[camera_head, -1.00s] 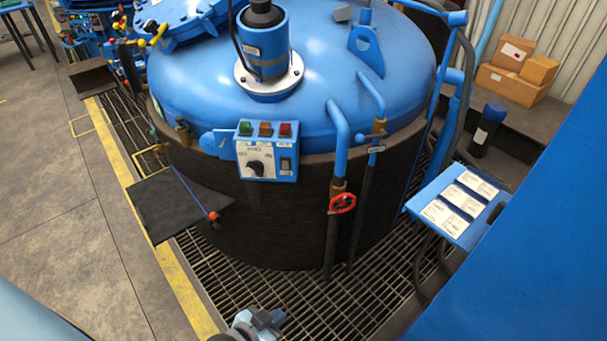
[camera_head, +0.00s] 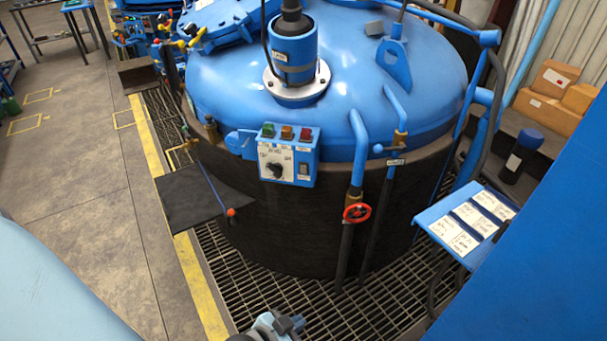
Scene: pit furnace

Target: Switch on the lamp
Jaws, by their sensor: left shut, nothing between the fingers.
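A blue control box (camera_head: 289,156) is mounted on the side of the round furnace, just below its blue lid. On its top are a green cap (camera_head: 268,130), an orange cap (camera_head: 287,132) and a red cap (camera_head: 306,133). Its white face carries a black rotary knob (camera_head: 274,170) and a dark switch (camera_head: 303,169). I cannot tell which cap is the lamp, and none is clearly lit. My left gripper (camera_head: 290,324) is shut and empty at the bottom edge, well below the box and apart from it. My right gripper is not in view.
The furnace lid (camera_head: 345,75) fills the middle. A red valve wheel (camera_head: 357,213) and upright pipes stand right of the box. A dark plate (camera_head: 203,197) juts out at left. A sloping label panel (camera_head: 468,225) is at right. Grating and floor (camera_head: 90,190) are open at left.

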